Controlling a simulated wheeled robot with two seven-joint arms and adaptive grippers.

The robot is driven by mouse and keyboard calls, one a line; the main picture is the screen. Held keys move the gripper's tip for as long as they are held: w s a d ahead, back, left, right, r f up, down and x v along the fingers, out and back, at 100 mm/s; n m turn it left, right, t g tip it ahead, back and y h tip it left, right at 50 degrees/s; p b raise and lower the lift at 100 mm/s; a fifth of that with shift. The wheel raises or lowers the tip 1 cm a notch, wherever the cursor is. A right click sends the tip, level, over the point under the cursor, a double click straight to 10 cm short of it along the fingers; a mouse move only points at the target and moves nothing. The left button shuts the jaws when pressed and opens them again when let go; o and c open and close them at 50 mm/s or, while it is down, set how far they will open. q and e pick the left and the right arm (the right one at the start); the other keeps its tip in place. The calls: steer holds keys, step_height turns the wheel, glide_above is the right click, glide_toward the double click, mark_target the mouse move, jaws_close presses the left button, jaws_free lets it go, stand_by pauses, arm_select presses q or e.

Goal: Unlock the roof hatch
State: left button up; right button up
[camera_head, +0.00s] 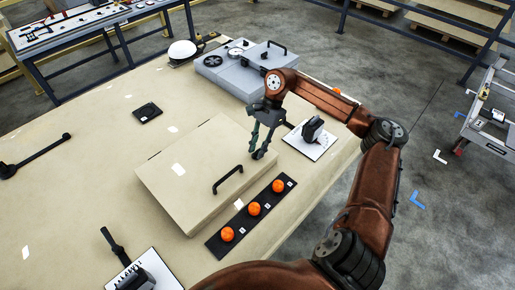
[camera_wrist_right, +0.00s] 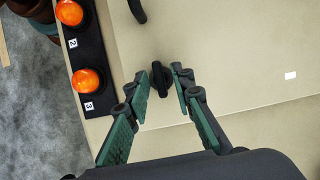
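The roof hatch (camera_head: 190,165) is a square beige panel, shut flat on the beige roof, with a black bar handle (camera_head: 228,180) near its front edge. A small black latch knob (camera_wrist_right: 158,78) shows in the right wrist view, close to the panel edge. My right gripper (camera_head: 260,154) points down by the hatch's right corner in the head view. In the wrist view its green-padded fingers (camera_wrist_right: 161,83) are open, one on each side of the latch knob. I cannot tell whether they touch it. In the head view the gripper hides the knob. My left gripper is not in view.
A black strip (camera_head: 240,225) with orange lamps lies along the hatch's front side. A white plate with a black switch (camera_head: 312,130) sits right of the gripper. A grey case (camera_head: 240,68) and white helmet (camera_head: 182,50) stand behind. A black lever (camera_head: 115,245) stands front left.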

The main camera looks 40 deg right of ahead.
steer(key=shift+r, duration=0.1)
steer(key=v, duration=1.1)
steer(key=shift+d+r, duration=0.2)
steer(key=shift+r, duration=0.15)
